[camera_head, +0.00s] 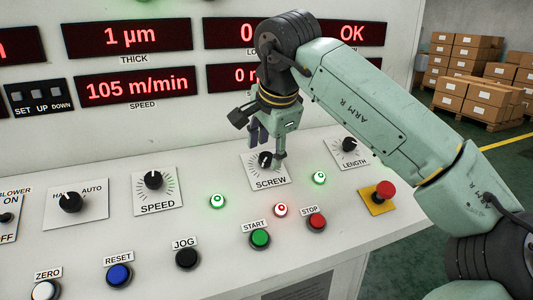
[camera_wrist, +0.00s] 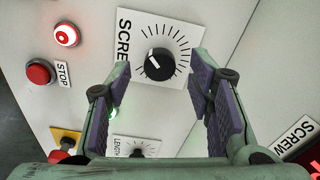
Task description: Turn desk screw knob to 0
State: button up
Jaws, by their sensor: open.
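The screw knob (camera_head: 265,159) is a black round knob on a white plate labelled SCREW, on the sloping desk panel. In the wrist view the screw knob (camera_wrist: 159,66) shows a white pointer mark aimed up and slightly left, with tick marks around it; I cannot read any numbers. My gripper (camera_head: 268,146) is open and points down at the knob. In the wrist view its two purple-padded fingers (camera_wrist: 160,70) lie either side of the knob with a gap at each side. No contact shows. In the head view one finger partly covers the knob.
The length knob (camera_head: 348,145) and a red emergency button (camera_head: 384,190) on a yellow base are to the right. The speed knob (camera_head: 153,180) is to the left. Start (camera_head: 260,238) and stop (camera_head: 316,222) buttons and small lit lamps are in front. Red displays (camera_head: 137,84) stand behind.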

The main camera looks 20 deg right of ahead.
jog(key=v, duration=0.5)
jog(key=shift+s+r, duration=0.15)
jog(key=shift+r, duration=0.05)
